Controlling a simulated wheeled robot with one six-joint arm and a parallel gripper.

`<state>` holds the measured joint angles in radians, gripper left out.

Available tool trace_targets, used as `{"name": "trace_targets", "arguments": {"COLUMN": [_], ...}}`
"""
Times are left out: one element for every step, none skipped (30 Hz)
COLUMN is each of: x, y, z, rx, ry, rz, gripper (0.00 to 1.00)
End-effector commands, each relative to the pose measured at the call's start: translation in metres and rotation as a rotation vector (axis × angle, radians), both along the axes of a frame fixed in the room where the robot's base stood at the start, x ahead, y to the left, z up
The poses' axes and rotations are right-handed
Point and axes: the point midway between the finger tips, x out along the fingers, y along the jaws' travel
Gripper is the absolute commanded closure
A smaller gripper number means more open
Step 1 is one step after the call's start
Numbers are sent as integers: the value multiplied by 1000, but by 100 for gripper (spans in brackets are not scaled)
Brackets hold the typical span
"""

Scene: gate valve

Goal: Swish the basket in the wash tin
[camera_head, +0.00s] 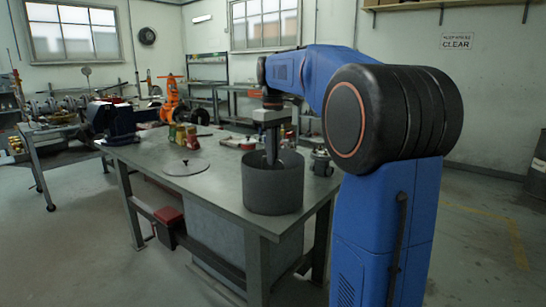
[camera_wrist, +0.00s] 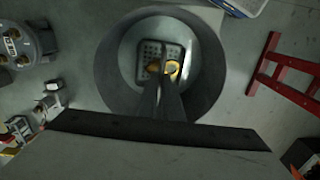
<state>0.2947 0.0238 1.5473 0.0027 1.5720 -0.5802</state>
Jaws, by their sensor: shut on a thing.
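The wash tin (camera_head: 272,188) is a dark grey, round, open tin near the front corner of the workbench. In the wrist view I look down into the wash tin (camera_wrist: 112,65). The basket (camera_wrist: 149,72), a small squarish tray with a perforated floor, is inside it, with yellow ring-like parts in it. My gripper (camera_head: 271,160) points down into the tin, its fingertips hidden by the tin's wall. In the wrist view my gripper (camera_wrist: 166,82) reaches to the basket and is shut on it; the exact grip point is hard to see.
The workbench (camera_head: 225,190) holds a flat round disc (camera_head: 187,168) left of the tin and a grey metal fitting (camera_head: 321,162) close behind it at right. A red frame (camera_wrist: 288,72) shows right of the tin in the wrist view.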

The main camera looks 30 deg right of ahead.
Motion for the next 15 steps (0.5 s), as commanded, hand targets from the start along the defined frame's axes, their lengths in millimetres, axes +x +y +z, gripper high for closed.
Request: {"name": "trace_targets", "arguments": {"x": [0,0,0,0,0,0,0,0,0,0,0,0,0,0,0], "y": [0,0,0,0,0,0,0,0,0,0,0,0,0,0,0], "z": [1,2,3,4,4,5,6,6,7,7,7,7,7,7,6], "rx": [0,0,0,0,0,0,0,0,0,0,0,0,0,0,0], "ry": [0,0,0,0,0,0,0,0,0,0,0,0,0,1,1], "rz": [0,0,0,0,0,0,0,0,0,0,0,0,0,0,0], "gripper": [100,100,100,100,100,100,100,100,100,100,100,100,100,100,100]}}
